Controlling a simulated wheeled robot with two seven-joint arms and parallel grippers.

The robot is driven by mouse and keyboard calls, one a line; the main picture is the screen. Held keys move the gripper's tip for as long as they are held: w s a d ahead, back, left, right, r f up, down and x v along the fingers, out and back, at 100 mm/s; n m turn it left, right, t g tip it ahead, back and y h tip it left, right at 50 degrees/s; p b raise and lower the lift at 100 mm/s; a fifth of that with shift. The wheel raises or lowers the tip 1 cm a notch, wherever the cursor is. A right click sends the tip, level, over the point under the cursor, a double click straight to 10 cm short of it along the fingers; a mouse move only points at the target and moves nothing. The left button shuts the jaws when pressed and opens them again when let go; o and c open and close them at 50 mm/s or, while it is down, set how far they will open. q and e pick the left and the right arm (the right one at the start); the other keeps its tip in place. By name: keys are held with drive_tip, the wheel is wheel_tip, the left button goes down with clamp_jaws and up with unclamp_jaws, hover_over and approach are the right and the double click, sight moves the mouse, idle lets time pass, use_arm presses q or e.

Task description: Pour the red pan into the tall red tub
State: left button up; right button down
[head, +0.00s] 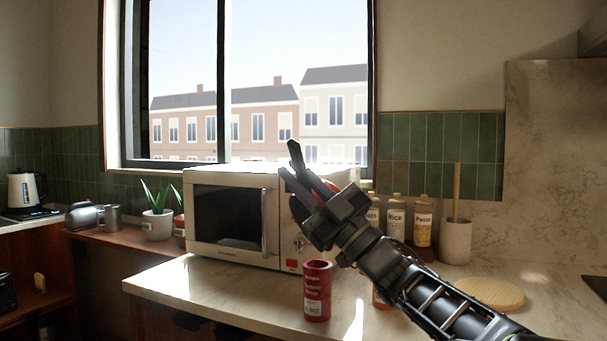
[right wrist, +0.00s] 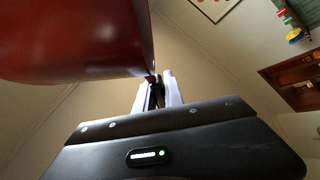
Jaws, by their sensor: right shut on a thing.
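The tall red tub (head: 317,290) stands upright on the counter in front of the microwave, with pale lettering and a white label. My right gripper (head: 292,166) is raised above and slightly left of the tub, in front of the microwave's top right corner. It is shut on the red pan (right wrist: 75,40), which fills the upper left of the right wrist view, close to the fingers (right wrist: 158,92). In the head view only a small red part of the pan (head: 330,186) shows behind the gripper. The pan's contents are hidden. My left gripper is not in view.
A white microwave (head: 232,218) stands behind the tub. Jars labelled Rice (head: 395,218) and Pasta (head: 423,222), a utensil crock (head: 455,241) and a round wooden board (head: 489,293) are on the right. The counter (head: 215,300) left of the tub is clear.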

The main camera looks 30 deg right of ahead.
drive_tip(key=shift+s+a+n+g+y, duration=0.1)
drive_tip(key=shift+a+n+g+y, duration=0.25)
drive_tip(key=shift+n, duration=0.15)
drive_tip(key=shift+f, duration=0.1)
idle(0.6)
